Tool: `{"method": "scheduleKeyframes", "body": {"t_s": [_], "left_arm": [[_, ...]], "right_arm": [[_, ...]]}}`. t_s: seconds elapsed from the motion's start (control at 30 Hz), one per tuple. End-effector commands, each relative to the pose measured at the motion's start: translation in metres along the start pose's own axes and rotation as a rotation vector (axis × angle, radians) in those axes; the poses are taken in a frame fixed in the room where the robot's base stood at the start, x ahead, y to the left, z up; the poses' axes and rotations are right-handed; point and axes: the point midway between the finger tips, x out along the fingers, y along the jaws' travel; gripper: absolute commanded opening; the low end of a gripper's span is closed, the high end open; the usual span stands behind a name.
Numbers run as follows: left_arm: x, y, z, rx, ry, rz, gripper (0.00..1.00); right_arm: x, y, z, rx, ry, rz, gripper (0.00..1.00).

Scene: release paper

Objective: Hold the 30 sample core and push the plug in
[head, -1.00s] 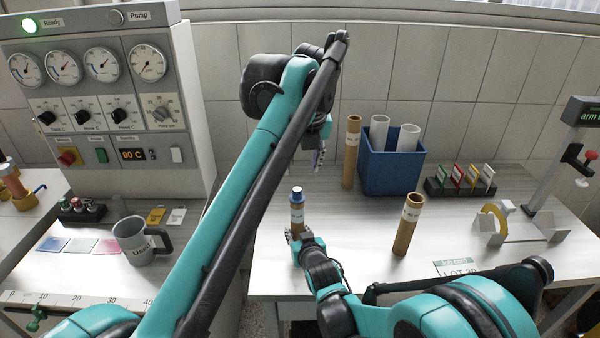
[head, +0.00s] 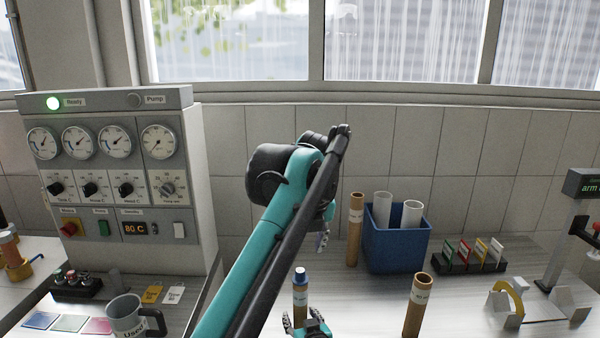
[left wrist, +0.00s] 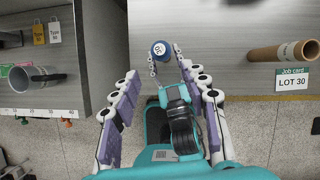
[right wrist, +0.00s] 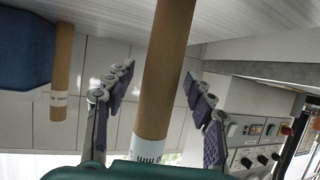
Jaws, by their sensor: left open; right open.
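The brown sample core (head: 300,302) stands upright on the bench with a blue plug (head: 300,275) in its top. In the left wrist view the plug (left wrist: 160,50) shows a pale marked disc, which I read as 30. My right gripper (head: 304,323) is low at the core, fingers apart. In the right wrist view the brown core (right wrist: 165,70), with a white label, passes between its open fingers (right wrist: 160,95); contact is not visible. My left gripper (head: 322,240) is open and empty, above the core; its fingers (left wrist: 160,110) also show in the left wrist view.
A second brown tube (head: 416,312) stands to the right, and another (head: 355,240) behind, beside a blue bin (head: 397,250) with white tubes. A colored-card rack (head: 470,262) is at the right. A grey mug (head: 125,315) and control panel (head: 125,160) are at the left.

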Motion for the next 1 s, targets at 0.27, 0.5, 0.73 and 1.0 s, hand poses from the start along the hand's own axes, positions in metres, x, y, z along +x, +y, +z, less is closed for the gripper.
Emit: {"method": "scheduleKeyframes", "body": {"t_s": [0.27, 0.5, 0.73, 1.0], "left_arm": [[0.000, 0.000, 0.000, 0.000, 0.000, 0.000, 0.45], [0.000, 0.000, 0.000, 0.000, 0.000, 0.000, 0.45], [0.000, 0.001, 0.000, -0.008, 0.000, 0.000, 0.45], [0.014, 0.054, -0.028, -0.538, -0.015, -0.036, 0.45]], "right_arm": [[-0.055, 0.000, 0.001, -0.001, 0.000, -0.001, 0.55], [-0.093, 0.000, 0.000, 0.000, 0.000, -0.001, 0.55], [-0.108, 0.000, 0.001, -0.001, -0.001, 0.001, 0.55], [-0.136, 0.034, 0.012, 0.021, -0.101, 0.062, 0.55]]}}
